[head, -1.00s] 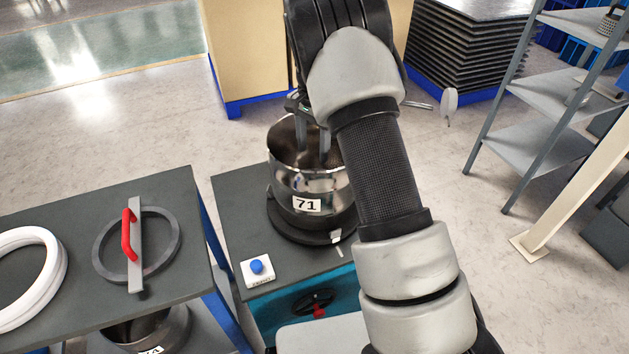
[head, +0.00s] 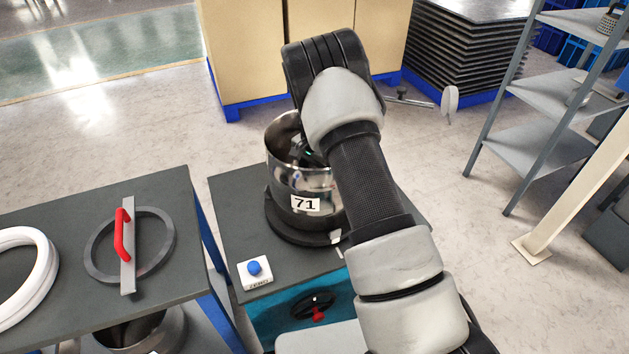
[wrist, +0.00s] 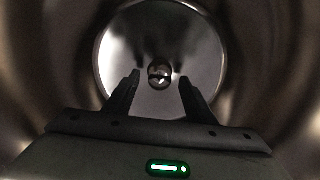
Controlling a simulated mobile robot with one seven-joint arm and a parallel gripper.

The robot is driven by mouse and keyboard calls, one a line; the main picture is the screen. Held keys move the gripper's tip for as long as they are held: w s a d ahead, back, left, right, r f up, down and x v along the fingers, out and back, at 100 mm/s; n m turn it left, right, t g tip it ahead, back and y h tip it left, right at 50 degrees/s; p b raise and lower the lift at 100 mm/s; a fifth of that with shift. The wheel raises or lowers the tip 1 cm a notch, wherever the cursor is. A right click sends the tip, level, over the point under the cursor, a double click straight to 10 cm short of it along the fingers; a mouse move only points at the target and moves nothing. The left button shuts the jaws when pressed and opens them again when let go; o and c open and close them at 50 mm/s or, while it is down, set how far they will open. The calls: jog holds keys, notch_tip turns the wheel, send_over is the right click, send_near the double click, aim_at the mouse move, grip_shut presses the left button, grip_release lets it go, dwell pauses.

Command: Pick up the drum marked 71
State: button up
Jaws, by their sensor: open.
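The drum marked 71 (head: 288,183) is a shiny, open-topped metal pot with a white number label. It stands upright on a dark round base (head: 283,226) on a dark-topped bench. My gripper (wrist: 160,82) reaches down through the drum's open mouth, and in the head view my arm hides the right part of the drum and the fingers. In the wrist view the drum's inner wall surrounds my gripper. The fingers are apart, on either side of a small round shiny knob (wrist: 160,73) at the centre of the drum's floor. I cannot tell whether they touch it.
A blue push button (head: 254,269) sits on the same bench, above a black and red handle (head: 316,306). The left table holds a grey ring with a red grip (head: 122,236) and white rings (head: 48,268). Grey shelves (head: 560,75) stand at right.

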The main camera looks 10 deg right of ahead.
notch_tip(320, 180, down, 3)
jog(key=shift+r, duration=0.2)
grip_shut()
jog(key=shift+r, duration=0.1)
dwell(1.0)
jog(key=shift+w+r, duration=0.1)
